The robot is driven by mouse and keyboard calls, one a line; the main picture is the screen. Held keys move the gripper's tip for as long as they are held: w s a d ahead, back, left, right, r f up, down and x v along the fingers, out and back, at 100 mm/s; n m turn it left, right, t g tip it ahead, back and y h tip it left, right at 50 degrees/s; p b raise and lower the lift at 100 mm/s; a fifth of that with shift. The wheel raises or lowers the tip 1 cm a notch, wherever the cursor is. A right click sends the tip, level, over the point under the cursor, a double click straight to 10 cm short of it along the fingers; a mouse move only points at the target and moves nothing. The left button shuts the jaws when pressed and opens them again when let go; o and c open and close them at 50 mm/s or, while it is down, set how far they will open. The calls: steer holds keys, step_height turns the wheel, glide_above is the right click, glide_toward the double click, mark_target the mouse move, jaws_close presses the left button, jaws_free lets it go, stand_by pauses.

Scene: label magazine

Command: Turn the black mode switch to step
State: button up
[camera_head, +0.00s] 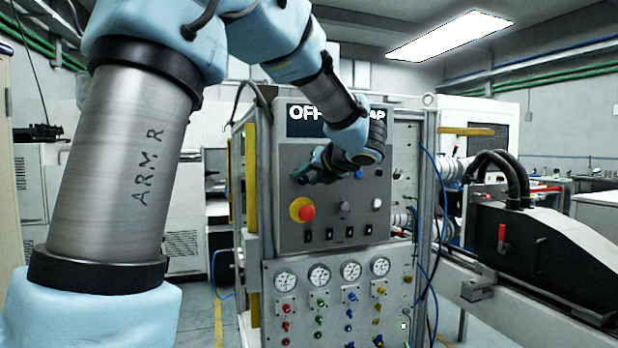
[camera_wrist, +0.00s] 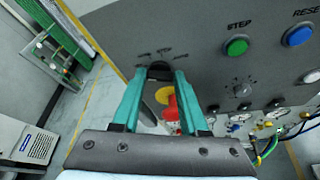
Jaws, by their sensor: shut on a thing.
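The black mode switch (camera_wrist: 159,67) sits on the grey control panel (camera_wrist: 210,55) at the upper middle of the wrist view. Small labels stand in an arc above it, too small to read. My gripper (camera_wrist: 161,76) has its two teal fingers on either side of the switch and is shut on it. In the head view my gripper (camera_head: 305,173) reaches the left part of the panel (camera_head: 290,242), and the switch is hidden behind the fingers. The switch's pointing direction cannot be told.
A red emergency button (camera_head: 306,212) on a yellow base lies just below my gripper and shows between the fingers in the wrist view (camera_wrist: 171,108). A green button (camera_wrist: 236,46) labelled STEP and a blue button (camera_wrist: 298,36) labelled RESET are to the right.

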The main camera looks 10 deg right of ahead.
jaws_close()
steer(key=shift+f, duration=0.1)
steer(key=shift+d+f+m+y+b, duration=0.2)
steer(key=shift+m+y+b, duration=0.25)
steer(key=shift+m+y, duration=0.55)
steer(key=m+b, duration=0.1)
steer(key=m, duration=0.1)
steer(key=m+t+y+b, duration=0.1)
steer(key=shift+d+f+m, duration=0.2)
steer(key=shift+m, duration=0.2)
steer(key=m+b, duration=0.1)
steer(key=m+t+y+b, duration=0.1)
steer(key=m, duration=0.1)
steer(key=m+y, duration=0.1)
steer(key=shift+f+b, duration=0.3)
steer(key=shift+b, duration=0.1)
steer(key=m+t+b, duration=0.1)
steer(key=m, duration=0.1)
steer(key=m+b, duration=0.1)
steer(key=m, duration=0.1)
steer(key=shift+f+m+t+y, duration=0.1)
steer(key=shift+m+t+y, duration=0.2)
steer(key=shift+t, duration=0.1)
steer(key=shift+m, duration=0.3)
steer(key=o, duration=1)
jaws_free()
steer(key=shift+c, duration=0.2)
